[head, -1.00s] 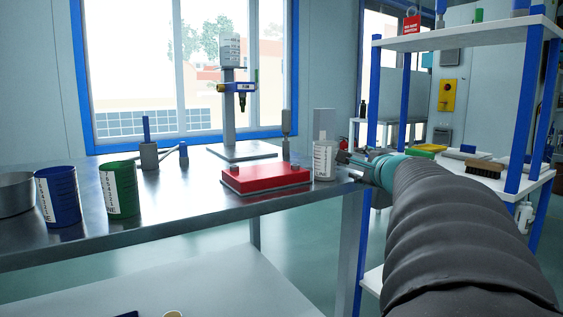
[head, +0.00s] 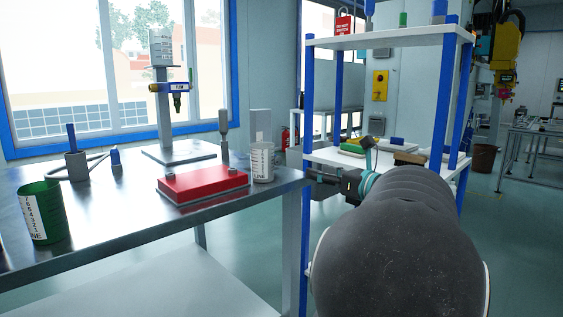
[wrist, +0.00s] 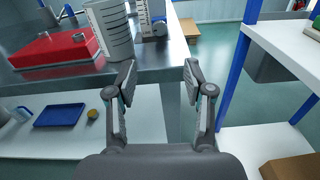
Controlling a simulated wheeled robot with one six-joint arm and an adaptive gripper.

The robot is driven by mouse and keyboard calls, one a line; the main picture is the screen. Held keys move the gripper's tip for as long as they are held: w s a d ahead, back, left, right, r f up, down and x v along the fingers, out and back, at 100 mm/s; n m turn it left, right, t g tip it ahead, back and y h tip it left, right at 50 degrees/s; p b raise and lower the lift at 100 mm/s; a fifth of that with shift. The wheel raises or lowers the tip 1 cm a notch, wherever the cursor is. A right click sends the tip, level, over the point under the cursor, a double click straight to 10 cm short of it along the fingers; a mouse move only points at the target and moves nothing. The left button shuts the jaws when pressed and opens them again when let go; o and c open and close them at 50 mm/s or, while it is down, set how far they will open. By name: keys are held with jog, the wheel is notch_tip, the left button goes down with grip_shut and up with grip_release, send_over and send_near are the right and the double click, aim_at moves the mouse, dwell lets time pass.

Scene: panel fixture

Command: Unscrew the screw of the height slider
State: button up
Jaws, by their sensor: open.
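A grey stand (head: 165,118) rises from a flat base on the bench. It carries a blue and yellow sliding bracket (head: 170,87) with a dark green tool below it, and a marked grey block (head: 160,48) on top. I cannot make out a screw on it.
A labelled light cup (head: 262,163) stands at the bench's right end, near my gripper. A red box (head: 202,184) lies beside it. A green can (head: 42,212) stands at the left. A shelf with blue posts (head: 309,115) rises right of the bench, with open floor between.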

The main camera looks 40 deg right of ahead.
aim_at(279, 160)
jog(key=w, duration=0.9)
jog(key=w+a, duration=0.1)
jog(key=w, duration=0.3)
jog(key=shift+w+b, duration=0.3)
jog(key=shift+w, duration=0.1)
grip_shut()
